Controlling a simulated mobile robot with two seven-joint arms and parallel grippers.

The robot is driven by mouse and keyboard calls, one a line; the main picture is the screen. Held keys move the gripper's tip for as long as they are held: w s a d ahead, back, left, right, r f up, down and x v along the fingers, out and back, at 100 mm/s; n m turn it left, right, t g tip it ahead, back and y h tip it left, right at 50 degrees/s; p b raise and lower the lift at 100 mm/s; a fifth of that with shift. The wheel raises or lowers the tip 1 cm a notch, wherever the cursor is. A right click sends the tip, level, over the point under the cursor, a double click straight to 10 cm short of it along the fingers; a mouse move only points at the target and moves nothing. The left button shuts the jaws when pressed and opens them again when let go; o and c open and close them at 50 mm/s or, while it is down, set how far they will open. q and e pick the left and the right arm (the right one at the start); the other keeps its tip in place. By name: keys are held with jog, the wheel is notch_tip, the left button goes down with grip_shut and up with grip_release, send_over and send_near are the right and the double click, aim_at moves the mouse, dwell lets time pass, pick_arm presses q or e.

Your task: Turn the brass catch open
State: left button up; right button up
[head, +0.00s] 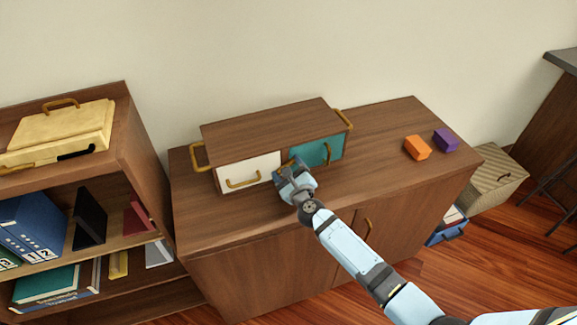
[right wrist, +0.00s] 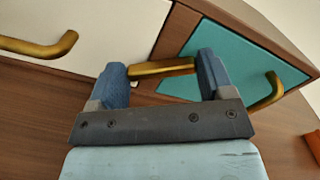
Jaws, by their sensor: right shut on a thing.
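The brass catch (right wrist: 160,68) is a short bar at the left edge of the teal door (right wrist: 240,62), beside the wooden divider. My right gripper (right wrist: 161,67) is shut on the catch, with a blue finger at each end of it. In the head view my right gripper (head: 291,168) is at the front of the small wooden cabinet (head: 265,126) and mostly hides the catch. The teal door (head: 318,151) looks closed and has its own brass handle (right wrist: 268,92). My left gripper is not in view.
Left of the catch is a white drawer (head: 249,171) with a brass handle (head: 243,183). An orange block (head: 417,148) and a purple block (head: 446,140) lie right on the sideboard top (head: 385,125). A bookshelf (head: 140,150) stands left.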

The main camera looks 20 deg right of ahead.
jog(key=n+p, duration=0.1)
jog(key=n, duration=0.3)
jog(key=shift+a+n, duration=0.1)
jog(key=shift+n, duration=0.2)
jog(key=n+p, duration=0.1)
jog(key=n, duration=0.3)
jog(key=shift+f+n, duration=0.1)
jog(key=shift+n, duration=0.3)
jog(key=shift+n+p, duration=0.4)
jog(key=shift+n, duration=0.3)
jog(key=shift+f+n, duration=0.1)
jog(key=shift+n, duration=0.3)
jog(key=o, duration=0.9)
jog(key=s, duration=0.9)
jog(key=s+d, duration=0.1)
jog(key=s, duration=0.3)
jog(key=shift+s, duration=0.4)
jog(key=shift+s, duration=0.1)
